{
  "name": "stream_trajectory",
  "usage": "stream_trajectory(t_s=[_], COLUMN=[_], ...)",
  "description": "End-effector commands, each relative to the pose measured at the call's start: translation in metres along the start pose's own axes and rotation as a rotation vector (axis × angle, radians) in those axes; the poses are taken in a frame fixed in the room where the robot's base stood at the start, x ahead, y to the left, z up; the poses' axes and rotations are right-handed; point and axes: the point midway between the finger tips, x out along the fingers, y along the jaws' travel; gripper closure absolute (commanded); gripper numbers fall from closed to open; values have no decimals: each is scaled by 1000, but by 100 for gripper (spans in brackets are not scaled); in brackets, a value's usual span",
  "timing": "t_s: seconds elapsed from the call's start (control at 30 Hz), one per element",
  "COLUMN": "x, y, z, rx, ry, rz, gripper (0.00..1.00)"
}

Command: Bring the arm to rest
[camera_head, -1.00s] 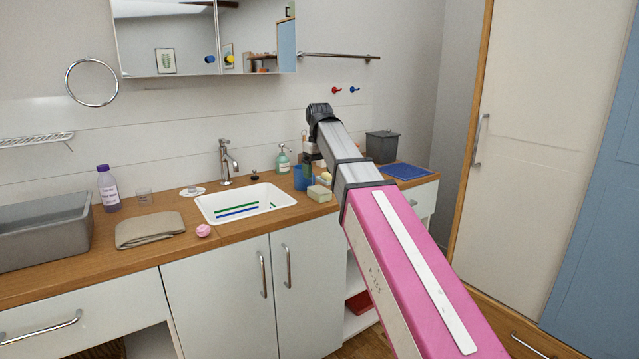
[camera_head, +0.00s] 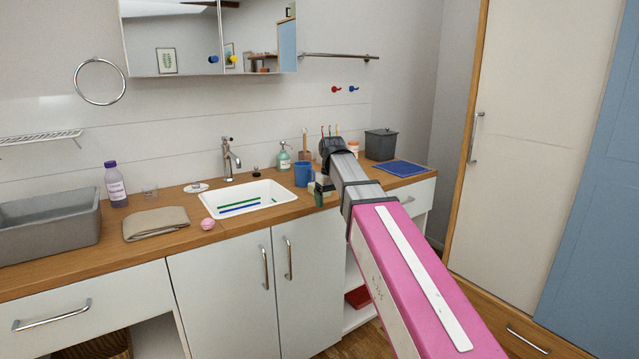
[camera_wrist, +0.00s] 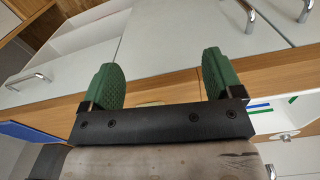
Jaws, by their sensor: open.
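My gripper (camera_wrist: 160,83) shows in the wrist view with its two green finger pads wide apart and nothing between them. In the head view my arm reaches forward from the lower right, and part of my gripper (camera_head: 319,195) shows as a green pad in front of the counter's front edge, near the blue cup. The rest of the gripper is hidden behind the arm's end. The wooden counter (camera_wrist: 165,105) passes behind the fingers in the wrist view, with white cabinet fronts beyond it.
Near the arm's end are a blue cup (camera_head: 303,173), a soap bottle (camera_head: 284,158), a grey bin (camera_head: 381,144) and a blue mat (camera_head: 401,168). A white sink (camera_head: 247,197), pink ball (camera_head: 208,224) and folded towel (camera_head: 157,223) lie left. Cabinet doors (camera_head: 300,280) are shut.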

Motion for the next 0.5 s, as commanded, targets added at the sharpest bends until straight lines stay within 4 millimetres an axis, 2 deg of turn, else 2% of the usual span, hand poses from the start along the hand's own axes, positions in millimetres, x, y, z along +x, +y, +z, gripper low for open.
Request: stream_trajectory(t_s=[0.03,0.2,0.5], x=[18,79,179], y=[4,20,41], z=[10,36,94], rx=[17,90,225], ry=[-4,-4,-3], rz=[-1,-1,-1], gripper=[14,14,14])
